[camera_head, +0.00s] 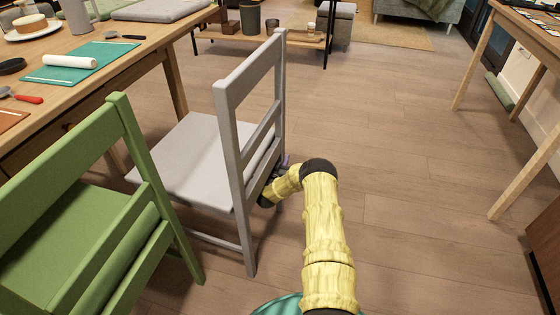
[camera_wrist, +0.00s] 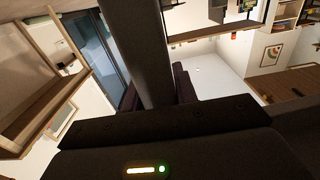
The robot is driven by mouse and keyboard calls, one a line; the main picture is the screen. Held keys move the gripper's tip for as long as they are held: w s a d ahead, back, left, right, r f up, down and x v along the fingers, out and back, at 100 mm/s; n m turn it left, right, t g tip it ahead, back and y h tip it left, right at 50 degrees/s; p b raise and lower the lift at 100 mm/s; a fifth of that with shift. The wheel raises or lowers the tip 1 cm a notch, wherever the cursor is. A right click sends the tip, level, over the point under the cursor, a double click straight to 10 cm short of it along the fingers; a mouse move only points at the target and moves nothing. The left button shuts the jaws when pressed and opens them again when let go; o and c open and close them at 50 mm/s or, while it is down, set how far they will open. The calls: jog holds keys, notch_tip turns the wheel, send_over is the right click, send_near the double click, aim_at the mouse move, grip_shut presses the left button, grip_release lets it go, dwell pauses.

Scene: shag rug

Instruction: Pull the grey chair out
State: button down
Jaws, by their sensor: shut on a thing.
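The grey chair (camera_head: 185,155) stands upright at the wooden table, with the front of its seat by the table edge and its slatted back facing my arm. My gripper (camera_head: 278,168) is at the right side of the chair's back, low, near seat height, and is shut on the chair there. The chair's post and my own wrist partly hide the fingers.
A green chair (camera_head: 60,235) stands close on the left of the grey one. The table (camera_head: 150,55) carries a teal mat (camera_head: 95,58) and crockery. A low wooden shelf (camera_head: 300,38) is behind. Open wooden floor (camera_head: 400,150) lies to the right, up to another table's legs (camera_head: 520,175).

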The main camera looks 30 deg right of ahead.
jog(key=shift+s+d+f, duration=0.1)
jog(key=shift+s+d, duration=0.05)
jog(key=c, duration=1)
grip_release()
jog(key=shift+s+a+r+p, duration=0.2)
jog(key=shift+a+p, duration=0.2)
jog(key=shift+a, duration=0.1)
jog(key=p+v, duration=0.3)
jog(key=v, duration=0.3)
jog(key=shift+s+a+f, duration=0.1)
jog(key=shift+s+a, duration=0.05)
jog(key=shift+s, duration=0.15)
